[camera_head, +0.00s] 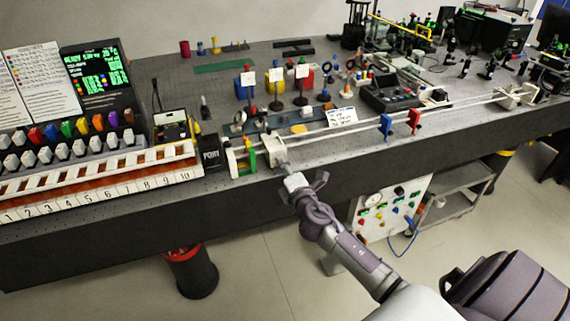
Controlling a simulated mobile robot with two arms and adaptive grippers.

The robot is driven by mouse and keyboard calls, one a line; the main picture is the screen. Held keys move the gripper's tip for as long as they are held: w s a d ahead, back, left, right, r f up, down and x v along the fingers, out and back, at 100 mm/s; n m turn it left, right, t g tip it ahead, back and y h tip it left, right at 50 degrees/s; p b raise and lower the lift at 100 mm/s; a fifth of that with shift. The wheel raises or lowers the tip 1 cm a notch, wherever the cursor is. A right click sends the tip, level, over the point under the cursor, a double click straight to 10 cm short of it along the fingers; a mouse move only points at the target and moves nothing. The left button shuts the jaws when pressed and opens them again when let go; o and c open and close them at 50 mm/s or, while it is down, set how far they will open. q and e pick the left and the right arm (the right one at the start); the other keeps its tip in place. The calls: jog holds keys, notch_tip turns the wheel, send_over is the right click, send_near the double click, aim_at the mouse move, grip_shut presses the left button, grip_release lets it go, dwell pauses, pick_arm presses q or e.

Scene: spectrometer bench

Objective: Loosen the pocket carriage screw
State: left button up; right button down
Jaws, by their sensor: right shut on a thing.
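A pale block that looks like the pocket carriage (269,146) sits at the left end of the long white rails, near the front edge of the bench. My right gripper (283,163) reaches up from the lower right to the front face of this block. Its fingers are shut on the carriage screw, which is too small and too covered by the fingers to make out. My left gripper is not in view.
A green-and-white frame (242,160) and a black box marked PORT (211,153) stand just left of the carriage. A numbered rack (100,185) fills the bench's left end.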

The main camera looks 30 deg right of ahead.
jog(key=shift+n+p, duration=0.3)
jog(key=shift+n, duration=1.4)
jog(key=c, duration=1.1)
grip_release()
jog(key=shift+s, duration=0.1)
jog(key=v, duration=1.1)
jog(key=shift+s+a, duration=0.2)
jog(key=shift+s, duration=0.2)
